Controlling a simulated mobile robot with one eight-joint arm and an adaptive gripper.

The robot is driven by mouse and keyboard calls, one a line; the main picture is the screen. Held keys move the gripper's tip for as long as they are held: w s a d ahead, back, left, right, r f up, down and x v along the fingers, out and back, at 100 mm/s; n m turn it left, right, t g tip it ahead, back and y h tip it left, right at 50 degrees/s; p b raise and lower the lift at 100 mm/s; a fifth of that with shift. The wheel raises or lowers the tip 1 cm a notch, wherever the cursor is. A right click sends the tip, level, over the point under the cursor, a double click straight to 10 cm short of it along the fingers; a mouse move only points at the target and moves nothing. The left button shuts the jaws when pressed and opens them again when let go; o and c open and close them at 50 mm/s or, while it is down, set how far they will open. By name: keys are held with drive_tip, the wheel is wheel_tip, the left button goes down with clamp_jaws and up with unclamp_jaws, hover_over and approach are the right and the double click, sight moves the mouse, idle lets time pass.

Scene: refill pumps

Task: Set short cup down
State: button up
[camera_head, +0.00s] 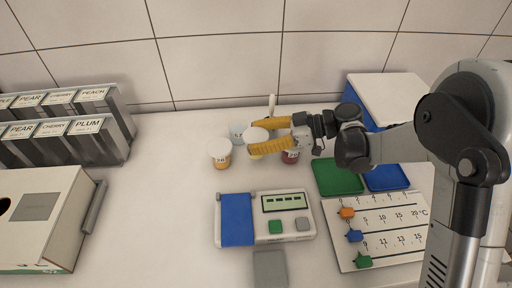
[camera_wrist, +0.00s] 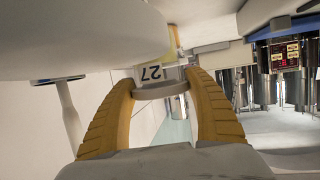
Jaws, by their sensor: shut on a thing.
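My gripper (camera_head: 254,136) has its two yellow fingers around a small white-lidded cup (camera_head: 257,134) in the head view, among other cups. In the wrist view my gripper (camera_wrist: 163,88) is shut on a pale band of this cup (camera_wrist: 155,90), just by a label reading 27. A large white rounded shape fills the upper left there. Whether the cup's base touches the counter is hidden by the lower finger.
A white-lidded orange cup (camera_head: 221,154) stands close left, a pale cup (camera_head: 238,131) behind, and a dark red cup (camera_head: 290,156) to the right. A scale-like device (camera_head: 266,218) lies in front. Green (camera_head: 338,178) and blue trays sit right. The counter's left middle is clear.

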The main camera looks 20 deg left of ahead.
wheel_tip(320, 180, down, 3)
drive_tip(key=shift+f+b, duration=0.2)
drive_tip(key=shift+b, duration=0.5)
drive_tip(key=shift+r, duration=0.1)
drive_tip(key=o, duration=1.2)
drive_tip(key=shift+w+d+r+p, duration=0.1)
drive_tip(key=shift+d+r+p, duration=0.1)
drive_tip(key=shift+d+p, duration=0.15)
drive_tip(key=p+v, duration=0.2)
drive_tip(key=v, duration=0.9)
drive_tip(key=shift+d+p, duration=0.15)
drive_tip(key=shift+p, duration=0.25)
